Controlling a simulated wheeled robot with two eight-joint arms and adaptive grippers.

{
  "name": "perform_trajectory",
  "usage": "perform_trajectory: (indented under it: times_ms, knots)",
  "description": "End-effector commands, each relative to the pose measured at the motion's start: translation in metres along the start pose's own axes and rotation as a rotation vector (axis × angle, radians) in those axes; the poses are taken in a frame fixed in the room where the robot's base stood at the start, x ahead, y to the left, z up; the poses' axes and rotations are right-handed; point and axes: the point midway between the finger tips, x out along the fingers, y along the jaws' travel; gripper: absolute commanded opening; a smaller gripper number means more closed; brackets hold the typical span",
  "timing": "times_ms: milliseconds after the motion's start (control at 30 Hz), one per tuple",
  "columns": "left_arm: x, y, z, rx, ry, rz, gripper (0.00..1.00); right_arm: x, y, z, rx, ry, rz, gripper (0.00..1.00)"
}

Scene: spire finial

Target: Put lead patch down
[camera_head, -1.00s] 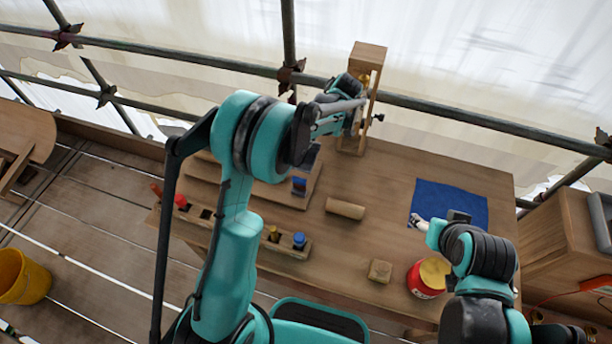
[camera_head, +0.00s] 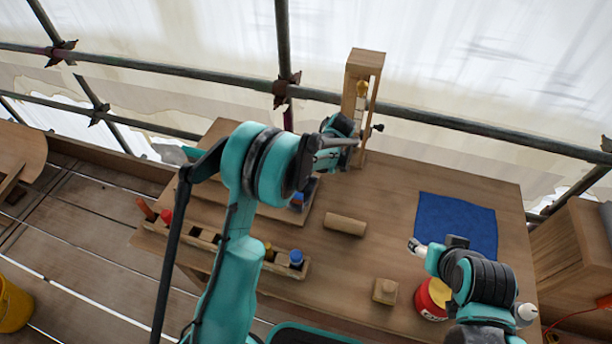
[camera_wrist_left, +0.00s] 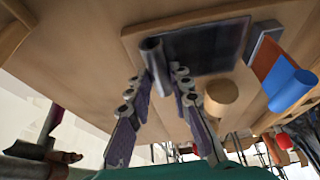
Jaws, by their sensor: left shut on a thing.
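In the left wrist view, a small dark grey, curved piece, seemingly the lead patch (camera_wrist_left: 154,55), sits between the fingertips of my left gripper (camera_wrist_left: 155,85). The gripper is shut on it. Beyond it is a wooden board (camera_wrist_left: 140,42) with a dark grey square (camera_wrist_left: 205,47) on it; I cannot tell whether the patch touches the board. In the head view my left gripper (camera_head: 340,142) is in front of the upright wooden stand (camera_head: 362,70), and the patch cannot be made out. My right gripper (camera_head: 415,246) is near the blue cloth's lower left corner; its jaw state is unclear.
The blue cloth (camera_head: 455,225) lies on the right of the workbench (camera_head: 395,185). A tool rack (camera_head: 290,275) runs along the front left. Bench between stand and cloth is clear.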

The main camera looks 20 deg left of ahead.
Motion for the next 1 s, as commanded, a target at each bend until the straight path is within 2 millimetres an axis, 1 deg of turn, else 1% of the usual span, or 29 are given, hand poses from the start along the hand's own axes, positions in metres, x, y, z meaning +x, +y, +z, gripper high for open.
perform_trajectory:
  times_ms: [133,267,300,333,367,633,733,867,1000]
  knots:
    - [-0.002,0.000,-0.001,0.000,0.000,0.000,0.00,-0.002,0.000,-0.001,0.000,0.000,0.000,0.59]
    - [0.002,0.000,0.001,0.000,0.000,0.000,0.00,0.002,0.000,0.001,0.000,0.000,0.000,0.59]
    - [0.002,0.000,0.001,0.000,-0.001,0.000,0.28,0.001,0.000,0.001,0.000,0.000,0.000,0.59]
    - [0.001,0.000,0.001,0.000,-0.001,0.000,0.36,0.001,0.000,0.000,0.000,0.000,0.000,0.59]
    - [0.001,0.000,0.001,0.000,-0.001,0.000,0.41,0.001,0.000,0.000,0.000,0.000,0.000,0.59]
    - [0.001,0.000,0.000,0.000,-0.001,0.000,0.41,0.000,0.000,0.000,0.000,0.000,0.000,0.59]
    - [-0.003,0.000,-0.001,0.000,-0.001,0.000,0.41,-0.003,0.000,-0.002,0.000,0.000,0.000,0.59]
    - [-0.022,0.000,-0.001,0.000,-0.001,0.000,0.41,-0.007,0.000,-0.005,0.000,0.000,0.000,0.59]
    - [-0.054,0.000,-0.001,0.002,-0.001,0.001,0.41,-0.014,0.000,-0.010,0.000,0.000,0.000,0.59]
